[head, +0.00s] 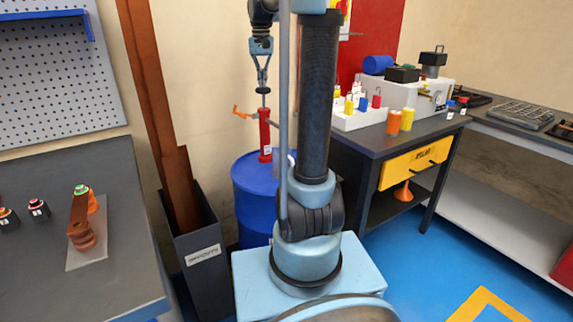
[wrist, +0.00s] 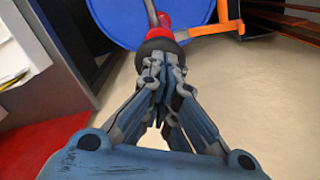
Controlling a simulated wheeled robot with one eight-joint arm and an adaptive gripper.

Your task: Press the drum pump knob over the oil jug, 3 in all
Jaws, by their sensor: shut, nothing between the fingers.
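A blue drum (head: 251,186) stands behind my arm in the head view, and its blue lid (wrist: 112,22) shows in the wrist view. A red pump (head: 265,135) stands upright on the drum with an orange spout (head: 241,113) to the left. A black knob (head: 263,91) tops the pump's thin rod. My gripper (head: 263,84) is shut and empty, pointing down right above the knob. In the wrist view the fingertips (wrist: 161,62) overlap the knob (wrist: 158,42); I cannot tell whether they touch. I see no oil jug in either view.
A dark bin (head: 203,255) with brown bars (head: 150,85) stands left of the drum. A dark table (head: 360,145) with a yellow drawer (head: 415,163) stands to the right. A grey workbench (head: 110,190) is at the left. Blue floor is open at the front right.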

